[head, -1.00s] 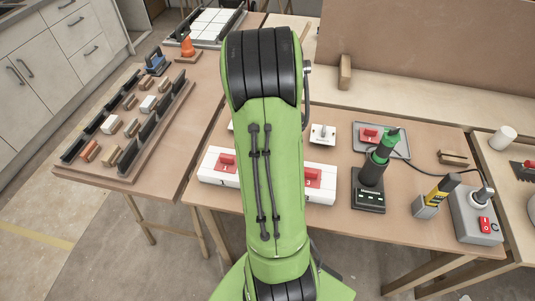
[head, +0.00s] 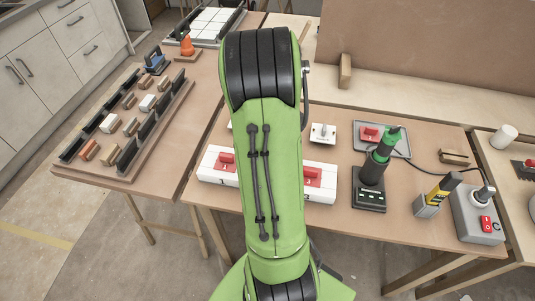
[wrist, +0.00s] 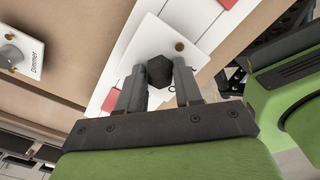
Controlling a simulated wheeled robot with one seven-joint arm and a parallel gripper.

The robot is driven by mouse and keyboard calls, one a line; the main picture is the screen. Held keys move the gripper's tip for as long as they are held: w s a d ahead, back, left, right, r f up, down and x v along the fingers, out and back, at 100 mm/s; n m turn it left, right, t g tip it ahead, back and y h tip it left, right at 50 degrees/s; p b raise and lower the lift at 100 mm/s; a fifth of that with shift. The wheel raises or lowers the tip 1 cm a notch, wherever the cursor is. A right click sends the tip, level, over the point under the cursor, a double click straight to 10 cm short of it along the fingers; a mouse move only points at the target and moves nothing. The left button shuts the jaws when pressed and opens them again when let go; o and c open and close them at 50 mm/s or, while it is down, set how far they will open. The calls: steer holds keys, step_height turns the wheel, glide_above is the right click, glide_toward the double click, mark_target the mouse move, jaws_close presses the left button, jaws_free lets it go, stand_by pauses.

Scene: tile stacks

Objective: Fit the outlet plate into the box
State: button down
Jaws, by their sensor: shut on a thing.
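In the wrist view my gripper (wrist: 160,72) is shut on the dark knob-like grip of a white outlet plate (wrist: 144,46). The plate shows brass screws near its ends. It lies over the long white box (wrist: 108,82), between red parts of that box; I cannot tell whether it is seated or held just above. In the head view the box's left end (head: 212,177) and right end (head: 322,195) show on either side of my green arm. The arm hides the gripper, the plate and the box's middle there.
A white dimmer plate (head: 323,133) lies behind the box. A tile rack (head: 150,140) fills the left table.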

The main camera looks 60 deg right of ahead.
steer(key=shift+f+b, duration=1.05)
steer(key=shift+f, duration=0.25)
steer(key=c, duration=0.7)
jaws_free()
steer(key=shift+r+p, duration=2.5)
steer(key=shift+r, duration=0.6)
step_height(320, 180, up, 16)
steer(key=p, duration=0.3)
steer(key=shift+f+p, duration=0.15)
steer(key=shift+p, duration=0.2)
